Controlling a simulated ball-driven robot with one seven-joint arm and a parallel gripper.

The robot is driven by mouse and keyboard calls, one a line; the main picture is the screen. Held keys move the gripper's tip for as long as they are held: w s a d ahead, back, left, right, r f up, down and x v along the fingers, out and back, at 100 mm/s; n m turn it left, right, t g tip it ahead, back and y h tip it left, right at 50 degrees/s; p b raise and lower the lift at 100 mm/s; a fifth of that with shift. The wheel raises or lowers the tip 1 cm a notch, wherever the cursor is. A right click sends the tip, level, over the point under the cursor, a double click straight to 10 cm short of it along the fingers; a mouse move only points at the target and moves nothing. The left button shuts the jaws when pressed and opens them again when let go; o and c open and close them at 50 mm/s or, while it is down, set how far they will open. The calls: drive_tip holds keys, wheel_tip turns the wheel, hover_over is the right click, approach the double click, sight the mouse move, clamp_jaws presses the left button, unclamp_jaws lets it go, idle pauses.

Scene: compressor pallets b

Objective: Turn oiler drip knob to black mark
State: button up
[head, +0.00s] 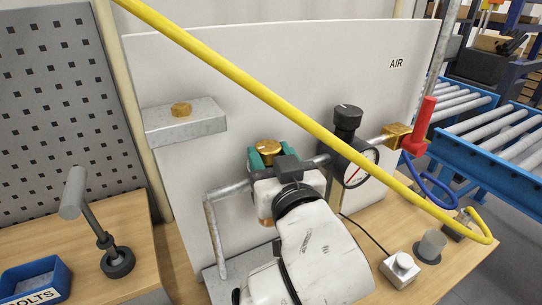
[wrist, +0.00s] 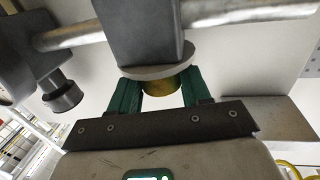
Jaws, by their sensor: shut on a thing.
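The brass oiler knob (head: 267,146) is on the oiler on the pipe in front of the white panel in the head view. In the wrist view the brass knob (wrist: 160,86) shows under a pale grey disc on a dark block. My gripper (wrist: 163,90) has its green fingers on either side of the knob, shut on it. In the head view my gripper (head: 268,157) is partly hidden by my wrist. I cannot make out a black mark on the knob.
A yellow hose (head: 270,97) crosses in front of the panel. A regulator with a black knob (head: 348,117) and a gauge (head: 361,168) sits right of the oiler. A red-handled valve (head: 423,120) is farther right.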

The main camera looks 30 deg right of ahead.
drive_tip(key=shift+d+r+n+y+p, duration=0.1)
drive_tip(key=shift+n+y+p, duration=0.3)
drive_tip(key=shift+y+p, duration=0.2)
drive_tip(key=y+p, duration=0.1)
drive_tip(key=n+y+p, duration=0.1)
drive_tip(key=shift+d+r+n+y, duration=0.1)
drive_tip(key=shift+d+n+y, duration=0.05)
drive_tip(key=shift+n+y, duration=0.15)
drive_tip(key=n+y, duration=0.1)
drive_tip(key=n+y+p, duration=0.1)
drive_tip(key=y, duration=0.1)
drive_tip(key=shift+d+y, duration=0.2)
drive_tip(key=shift+y, duration=0.1)
drive_tip(key=n+y, duration=0.1)
drive_tip(key=y, duration=0.1)
drive_tip(key=n+g+y+b, duration=0.1)
drive_tip(key=n, duration=0.1)
drive_tip(key=n+g+y, duration=0.1)
drive_tip(key=y, duration=0.1)
drive_tip(key=shift+w+d+f+y, duration=0.15)
drive_tip(key=shift+d+f+y, duration=0.1)
drive_tip(key=shift+f+y, duration=0.05)
drive_tip(key=shift+w+d+n+g+y+b, duration=0.1)
drive_tip(key=shift+w+n+g+y+b, duration=0.05)
drive_tip(key=shift+n+g+y+b, duration=1.7)
drive_tip(key=shift+r+n+g+y, duration=0.1)
drive_tip(key=shift+n+g+y, duration=0.15)
drive_tip(key=shift+g+y, duration=0.2)
drive_tip(key=o, duration=1.1)
drive_tip(key=shift+c, duration=0.2)
